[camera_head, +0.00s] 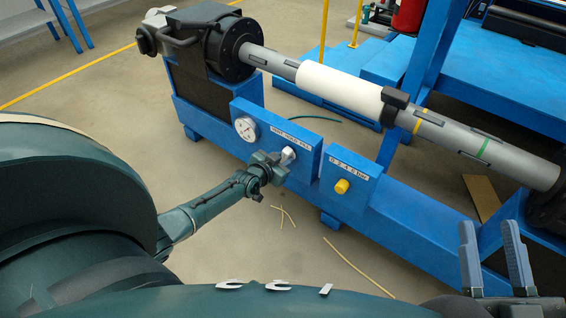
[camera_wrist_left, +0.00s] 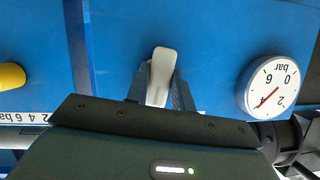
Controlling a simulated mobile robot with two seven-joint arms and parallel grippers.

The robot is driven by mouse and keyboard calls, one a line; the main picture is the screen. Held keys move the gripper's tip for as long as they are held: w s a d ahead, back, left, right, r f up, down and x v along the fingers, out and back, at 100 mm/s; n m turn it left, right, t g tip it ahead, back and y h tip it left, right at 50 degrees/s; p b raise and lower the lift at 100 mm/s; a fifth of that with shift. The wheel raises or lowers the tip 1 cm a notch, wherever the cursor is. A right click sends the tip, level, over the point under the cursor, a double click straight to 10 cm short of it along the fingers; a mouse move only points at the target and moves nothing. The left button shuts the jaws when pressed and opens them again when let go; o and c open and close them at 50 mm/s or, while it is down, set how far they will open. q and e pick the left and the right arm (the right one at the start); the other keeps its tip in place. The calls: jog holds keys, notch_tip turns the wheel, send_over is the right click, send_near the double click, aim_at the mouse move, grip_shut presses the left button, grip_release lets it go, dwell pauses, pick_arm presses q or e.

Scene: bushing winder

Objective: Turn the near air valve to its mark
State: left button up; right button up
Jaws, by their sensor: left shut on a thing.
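A blue box on the machine's side carries a small air valve with a pale grey lever (camera_head: 288,154), a white lettered label (camera_head: 291,134) above it, and a round gauge (camera_head: 246,128) to its left. My left gripper (camera_head: 272,168) is at the lever. In the left wrist view the lever (camera_wrist_left: 161,74) stands between the two dark fingers (camera_wrist_left: 160,92), which are shut on it. The gauge (camera_wrist_left: 273,87) also shows there, upside down. I cannot make out the valve's mark. My right gripper (camera_head: 492,250) is raised at the lower right, its fingers wide apart and empty.
A second blue box with a yellow knob (camera_head: 342,186) and a bar scale is right of the valve. Above runs a long grey shaft (camera_head: 520,160) with a white sleeve (camera_head: 338,90).

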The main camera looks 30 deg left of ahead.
pick_arm(q)
jog(key=shift+n+h+b, duration=0.6)
jog(key=shift+n+b, duration=0.2)
jog(key=shift+b, duration=0.1)
pick_arm(e)
jog(key=shift+w+d+r+n+t+y, duration=0.15)
jog(key=shift+r+n+t+y, duration=0.2)
jog(key=shift+r+n+y, duration=0.3)
jog(key=shift+w+d+r+n+t+y, duration=0.1)
jog(key=shift+r+n+t+y, duration=0.35)
jog(key=shift+r, duration=0.3)
pick_arm(q)
jog(key=o, duration=1)
jog(key=shift+s+r, duration=0.15)
jog(key=shift+p+v, duration=4)
jog(key=shift+v, duration=2.4)
pick_arm(e)
jog(key=shift+s+d+f+m+g+h, duration=0.1)
jog(key=shift+s+f+m+g+h, duration=0.1)
jog(key=shift+f+m+g+h, duration=0.4)
jog(key=shift+s+a+f+m+g+h, duration=0.1)
jog(key=shift+s+f+m+g+h, duration=0.1)
jog(key=shift+f+h, duration=0.65)
jog(key=shift+s+d+f+m+g+h, duration=0.1)
jog(key=shift+s+f+m+g+h, duration=0.1)
jog(key=shift+f+m+g+h, duration=0.35)
